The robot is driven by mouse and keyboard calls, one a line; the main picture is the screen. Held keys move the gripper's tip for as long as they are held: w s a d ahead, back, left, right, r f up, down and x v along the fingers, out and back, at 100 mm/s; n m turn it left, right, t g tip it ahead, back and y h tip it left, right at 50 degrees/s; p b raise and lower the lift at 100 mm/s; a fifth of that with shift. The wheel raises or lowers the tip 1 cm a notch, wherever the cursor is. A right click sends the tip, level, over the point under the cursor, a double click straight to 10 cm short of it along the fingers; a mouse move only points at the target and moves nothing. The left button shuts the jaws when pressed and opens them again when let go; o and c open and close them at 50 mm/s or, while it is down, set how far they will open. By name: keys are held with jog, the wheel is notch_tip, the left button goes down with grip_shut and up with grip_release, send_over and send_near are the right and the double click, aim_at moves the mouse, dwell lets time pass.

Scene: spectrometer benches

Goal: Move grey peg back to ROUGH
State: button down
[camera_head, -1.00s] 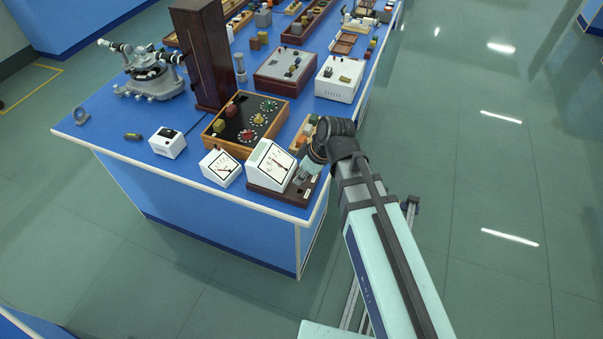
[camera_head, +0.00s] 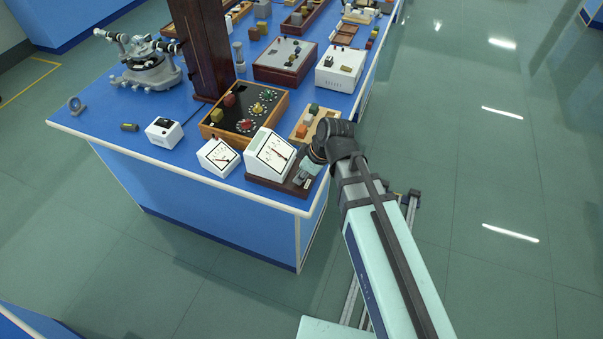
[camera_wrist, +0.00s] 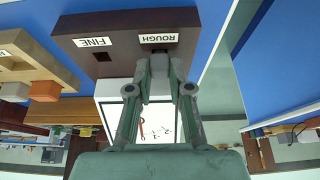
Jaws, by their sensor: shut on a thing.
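The meter's dark base shows in the wrist view (camera_wrist: 122,22) with white ROUGH (camera_wrist: 157,38) and FINE (camera_wrist: 93,42) labels. The FINE hole (camera_wrist: 102,56) is visible and looks empty. My gripper (camera_wrist: 159,68) is shut on the grey peg (camera_wrist: 159,63), little of which shows between the fingertips. The fingertips are by the ROUGH label and cover most of that hole's area; I cannot tell whether the peg is in it. In the head view my gripper (camera_head: 304,174) is at the base's right end, beside the white meter (camera_head: 270,154).
A smaller white meter (camera_head: 218,157) stands to the left. Behind are a wooden dial box (camera_head: 243,112) and a tray with coloured blocks (camera_head: 301,130). The bench's right edge (camera_head: 320,192) is close to my gripper. Open floor lies to the right.

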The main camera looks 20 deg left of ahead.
jog(key=c, duration=1)
grip_release()
jog(key=v, duration=1.2)
